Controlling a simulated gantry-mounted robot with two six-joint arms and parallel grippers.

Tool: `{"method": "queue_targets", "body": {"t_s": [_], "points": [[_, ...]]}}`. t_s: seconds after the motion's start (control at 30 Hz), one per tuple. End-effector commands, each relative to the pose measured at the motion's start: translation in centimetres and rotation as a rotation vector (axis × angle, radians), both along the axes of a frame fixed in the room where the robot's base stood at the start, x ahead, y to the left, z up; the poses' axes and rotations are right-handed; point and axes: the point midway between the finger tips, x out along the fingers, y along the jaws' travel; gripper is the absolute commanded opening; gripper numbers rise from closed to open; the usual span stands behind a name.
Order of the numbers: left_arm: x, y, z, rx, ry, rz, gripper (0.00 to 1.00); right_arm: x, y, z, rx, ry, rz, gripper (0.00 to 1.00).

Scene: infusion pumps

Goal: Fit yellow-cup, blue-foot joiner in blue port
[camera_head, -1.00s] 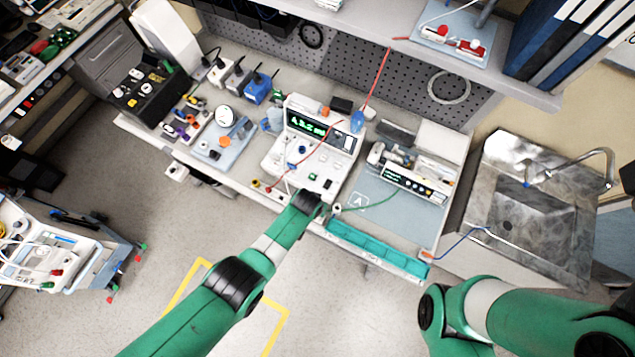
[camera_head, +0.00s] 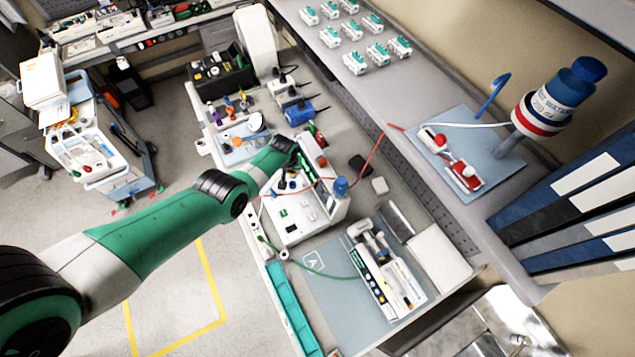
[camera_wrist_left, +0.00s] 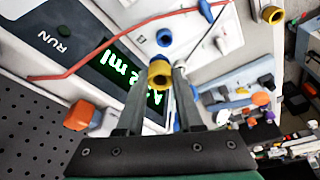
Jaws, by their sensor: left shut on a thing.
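The joiner's yellow cup (camera_wrist_left: 160,76) is between the fingertips of my left gripper (camera_wrist_left: 161,70) in the left wrist view. In the head view my left gripper (camera_head: 287,150) is over the far left part of the infusion pump (camera_head: 302,212), and the arm hides the joiner. My right gripper is not in view.
A red tube (camera_wrist_left: 75,70) crosses the pump face near the fingers. Another yellow-rimmed fitting (camera_wrist_left: 272,14) is on the right. The lit display (camera_wrist_left: 125,72) is partly behind the fingers. A second device (camera_head: 385,275) stands on the blue mat (camera_head: 325,290).

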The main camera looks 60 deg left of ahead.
Motion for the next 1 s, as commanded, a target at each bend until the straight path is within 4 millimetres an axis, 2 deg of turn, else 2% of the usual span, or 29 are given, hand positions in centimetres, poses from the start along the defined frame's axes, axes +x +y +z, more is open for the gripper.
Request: {"method": "queue_targets", "body": {"t_s": [0.1,0.37,0.77,0.83,1.0], "points": [[-0.6,1.0,0.0,0.001,-0.002,0.024,0.0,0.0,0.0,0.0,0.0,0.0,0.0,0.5],[-0.6,1.1,-0.5,0.001,-0.002,0.027,0.0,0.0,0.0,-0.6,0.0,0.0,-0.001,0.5],[-0.6,1.1,-5.4,0.001,-0.002,0.025,0.0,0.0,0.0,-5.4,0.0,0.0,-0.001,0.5],[-0.6,1.1,-4.8,0.001,-0.002,0.024,0.0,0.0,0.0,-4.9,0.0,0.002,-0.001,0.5],[-0.6,1.1,-4.9,0.001,-0.002,0.024,0.0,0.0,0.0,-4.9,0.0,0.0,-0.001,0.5]]}}
